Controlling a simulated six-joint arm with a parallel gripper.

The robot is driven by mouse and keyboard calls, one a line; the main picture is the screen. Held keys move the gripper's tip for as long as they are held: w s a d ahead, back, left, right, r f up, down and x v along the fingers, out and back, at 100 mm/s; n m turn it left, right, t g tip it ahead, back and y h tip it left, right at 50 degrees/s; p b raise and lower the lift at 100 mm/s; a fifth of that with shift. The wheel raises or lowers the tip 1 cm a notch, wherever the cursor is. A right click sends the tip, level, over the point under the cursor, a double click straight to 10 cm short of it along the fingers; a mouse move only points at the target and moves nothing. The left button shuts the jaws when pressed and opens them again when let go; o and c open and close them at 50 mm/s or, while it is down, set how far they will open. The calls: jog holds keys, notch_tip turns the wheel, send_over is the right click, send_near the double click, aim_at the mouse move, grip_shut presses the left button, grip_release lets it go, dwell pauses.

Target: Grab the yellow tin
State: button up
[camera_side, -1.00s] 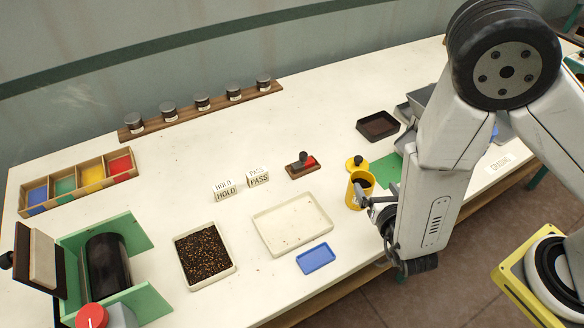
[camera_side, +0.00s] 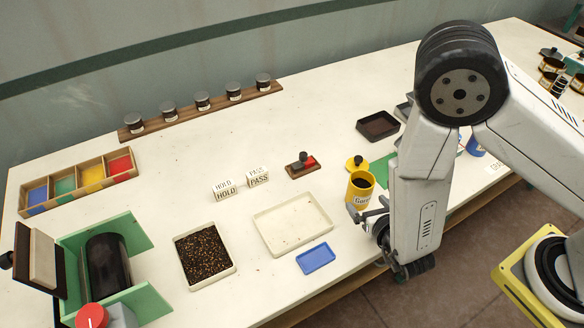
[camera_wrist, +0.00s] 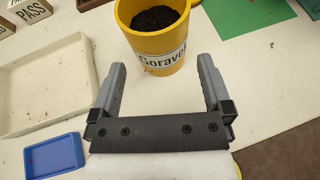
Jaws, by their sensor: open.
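The yellow tin (camera_side: 361,190) stands upright and open-topped on the white bench, with dark grains inside. Its label, partly readable as "Gorave", faces my gripper in the wrist view, where the tin (camera_wrist: 135,42) is at top centre. My gripper (camera_side: 367,208) is low at the near side of the tin. In the wrist view its open jaws (camera_wrist: 160,64) point at the tin, one finger to each side of its lower front. The jaws hold nothing; whether the tips reach past the tin's front is hard to tell.
A yellow lid (camera_side: 357,163) with a black knob lies behind the tin, by a green mat (camera_side: 381,168). A blue tray (camera_side: 315,258) and a cream tray (camera_side: 290,224) lie left of my gripper. The bench's front edge is close.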

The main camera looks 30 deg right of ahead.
aim_at(364, 201)
jog(key=shift+w, duration=0.15)
jog(key=shift+x, duration=2.55)
jog(key=shift+c, duration=0.2)
jog(key=c, duration=1)
